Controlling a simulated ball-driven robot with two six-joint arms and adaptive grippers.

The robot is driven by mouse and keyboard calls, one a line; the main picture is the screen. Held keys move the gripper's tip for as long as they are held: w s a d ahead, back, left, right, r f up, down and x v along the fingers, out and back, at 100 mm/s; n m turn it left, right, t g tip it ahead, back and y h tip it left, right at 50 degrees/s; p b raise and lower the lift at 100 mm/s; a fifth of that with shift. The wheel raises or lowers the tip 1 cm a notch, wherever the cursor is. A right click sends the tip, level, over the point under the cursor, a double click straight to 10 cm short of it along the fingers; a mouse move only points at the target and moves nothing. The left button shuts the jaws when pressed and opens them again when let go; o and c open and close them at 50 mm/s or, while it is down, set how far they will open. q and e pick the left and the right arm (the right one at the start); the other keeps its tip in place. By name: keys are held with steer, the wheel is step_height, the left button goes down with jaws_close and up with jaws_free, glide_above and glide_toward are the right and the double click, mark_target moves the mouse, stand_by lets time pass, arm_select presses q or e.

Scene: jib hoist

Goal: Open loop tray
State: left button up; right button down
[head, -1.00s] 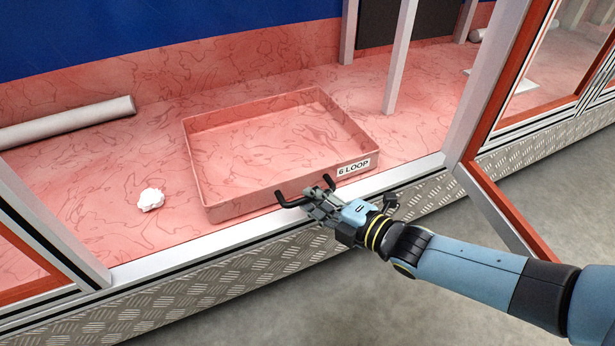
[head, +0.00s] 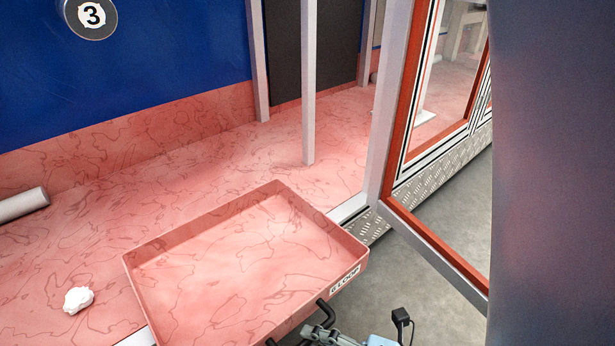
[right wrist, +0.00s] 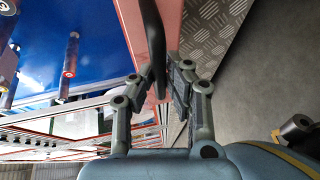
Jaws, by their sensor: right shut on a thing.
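The loop tray (head: 240,265) is a shallow pink marbled open box with a small "LOOP" label (head: 345,278) on its front. It juts out over the front edge of the pink floor, and its inside looks empty. Its black bar handle (head: 326,312) is at the front, and it also shows in the right wrist view (right wrist: 152,35). My right gripper (right wrist: 163,85) is shut on this handle. In the head view only part of the right gripper (head: 325,334) shows at the bottom edge. My left gripper is not in view.
A crumpled white lump (head: 71,300) lies left of the tray, and a pale roll (head: 22,204) lies farther left. A pale post (head: 308,90) stands behind. An orange-framed glazed panel (head: 440,245) is right of the tray. Bare grey floor shows beyond the edge.

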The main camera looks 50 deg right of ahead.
steer(key=shift+r, duration=0.1)
steer(key=c, duration=1.3)
jaws_free()
steer(key=shift+c, duration=0.2)
steer(key=v, duration=1.2)
